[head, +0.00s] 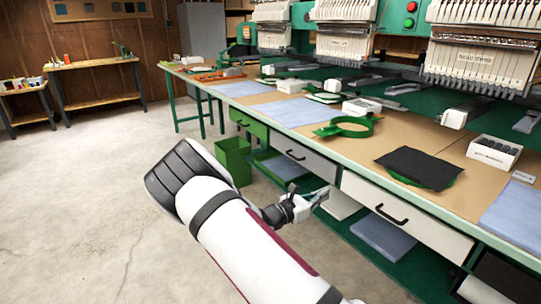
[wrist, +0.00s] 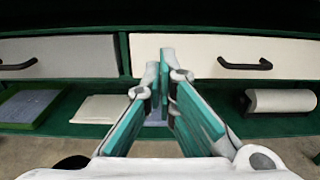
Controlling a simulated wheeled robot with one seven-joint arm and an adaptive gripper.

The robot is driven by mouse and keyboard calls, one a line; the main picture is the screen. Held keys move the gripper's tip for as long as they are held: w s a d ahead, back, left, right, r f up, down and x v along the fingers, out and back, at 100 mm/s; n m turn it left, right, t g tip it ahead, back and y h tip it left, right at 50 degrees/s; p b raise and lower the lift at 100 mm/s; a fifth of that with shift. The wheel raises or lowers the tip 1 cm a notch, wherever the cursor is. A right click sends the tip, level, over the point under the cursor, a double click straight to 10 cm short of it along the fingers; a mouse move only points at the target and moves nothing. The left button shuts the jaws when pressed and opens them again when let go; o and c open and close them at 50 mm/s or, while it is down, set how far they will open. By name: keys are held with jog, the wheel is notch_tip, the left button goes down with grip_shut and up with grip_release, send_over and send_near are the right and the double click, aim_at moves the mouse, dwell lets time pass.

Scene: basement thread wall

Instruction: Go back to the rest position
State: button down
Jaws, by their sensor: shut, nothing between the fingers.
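My gripper (head: 318,194) is at the end of my outstretched arm, in front of the bench and near its drawer fronts in the head view. In the wrist view my gripper (wrist: 167,65) points toward the gap between two white drawers, the left drawer (wrist: 60,60) and the right drawer (wrist: 220,48). Its teal-lined fingers come together at the tips and hold nothing. Both drawers look shut and have black handles. Part of the drawer fronts is hidden behind the fingers.
The long bench (head: 455,210) carries a green hoop (head: 345,129), a black cloth (head: 415,166) and a white box of spools (head: 493,152) under embroidery machines. A green bin (head: 234,161) stands beside the bench. A lower shelf (wrist: 90,130) holds folded cloth. Open concrete floor (head: 90,200) lies to the left.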

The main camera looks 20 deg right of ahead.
jog(key=s+r+m+g+y, duration=0.4)
jog(key=s+r+m, duration=0.25)
jog(key=s, duration=0.35)
jog(key=s+r+m+g+y, duration=0.35)
jog(key=s+r+m, duration=0.3)
jog(key=s, duration=0.35)
jog(key=s+a+r+m+t+y, duration=0.1)
jog(key=s+a+r+m+y, duration=0.3)
jog(key=s+a, duration=0.7)
jog(key=s+a+r+m+t+y, duration=0.2)
jog(key=s+a+m+y, duration=0.3)
jog(key=s, duration=0.9)
notch_tip(320, 180, up, 26)
jog(key=a+t+p, duration=0.1)
jog(key=t+p, duration=0.2)
jog(key=p, duration=2.1)
jog(key=shift+s+a+n+y, duration=0.15)
jog(key=shift+s+n+y, duration=0.05)
jog(key=shift+n+y, duration=0.15)
jog(key=shift+f+t, duration=0.1)
jog(key=shift+t, duration=0.15)
